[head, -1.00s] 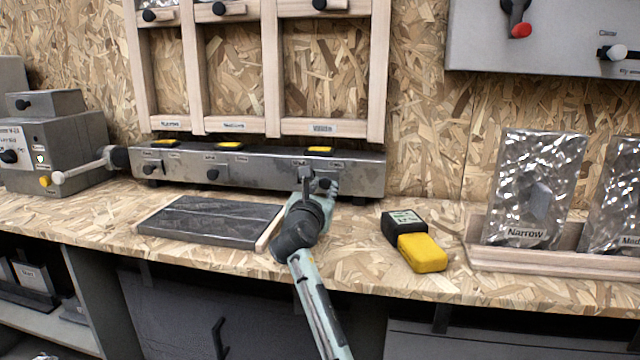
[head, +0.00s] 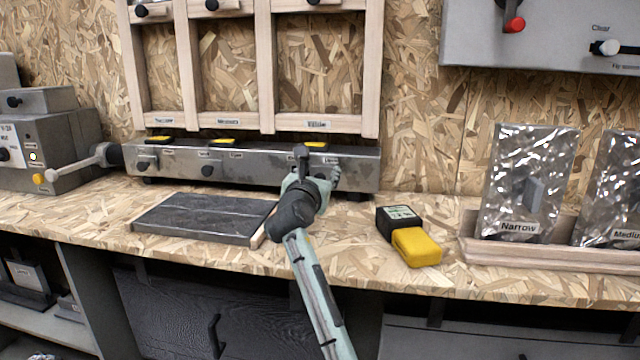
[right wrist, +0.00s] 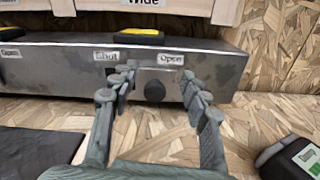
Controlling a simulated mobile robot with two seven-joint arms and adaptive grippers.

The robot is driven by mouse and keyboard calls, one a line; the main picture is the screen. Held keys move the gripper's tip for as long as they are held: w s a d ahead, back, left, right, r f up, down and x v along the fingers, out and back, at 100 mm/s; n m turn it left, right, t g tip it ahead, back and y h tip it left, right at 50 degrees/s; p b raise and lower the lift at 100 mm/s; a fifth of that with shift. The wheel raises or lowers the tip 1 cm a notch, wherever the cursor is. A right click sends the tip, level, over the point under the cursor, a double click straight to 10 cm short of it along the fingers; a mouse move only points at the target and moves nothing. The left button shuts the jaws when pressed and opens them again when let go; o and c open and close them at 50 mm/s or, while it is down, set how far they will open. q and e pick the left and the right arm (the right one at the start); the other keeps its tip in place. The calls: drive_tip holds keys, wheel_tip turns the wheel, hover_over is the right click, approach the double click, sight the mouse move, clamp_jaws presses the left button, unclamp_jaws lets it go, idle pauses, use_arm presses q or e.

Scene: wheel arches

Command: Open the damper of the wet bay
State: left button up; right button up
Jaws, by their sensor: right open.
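A grey metal duct box (head: 255,175) runs along the back wall under the wooden frame, with a black knob on its front for each bay. The right-hand bay, labelled Wide, has its knob (right wrist: 155,91) between the Shut label (right wrist: 107,54) and the Open label (right wrist: 170,58), closer to Open. The left knob (head: 143,163) and middle knob (head: 207,170) sit toward their left labels. My right gripper (right wrist: 154,85) is open, its fingers on either side of the Wide knob; I cannot tell whether they touch it. In the head view the gripper (head: 318,167) hides this knob. My left gripper is out of view.
A black and yellow handheld meter (head: 415,245) lies on the bench right of my arm. A dark slab (head: 200,217) lies to the left. Crinkled metal panels (head: 525,185) stand in a wooden rack at right. A grey machine (head: 40,150) stands far left.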

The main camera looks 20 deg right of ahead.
wheel_tip(320, 180, up, 7)
idle(0.3)
idle(0.4)
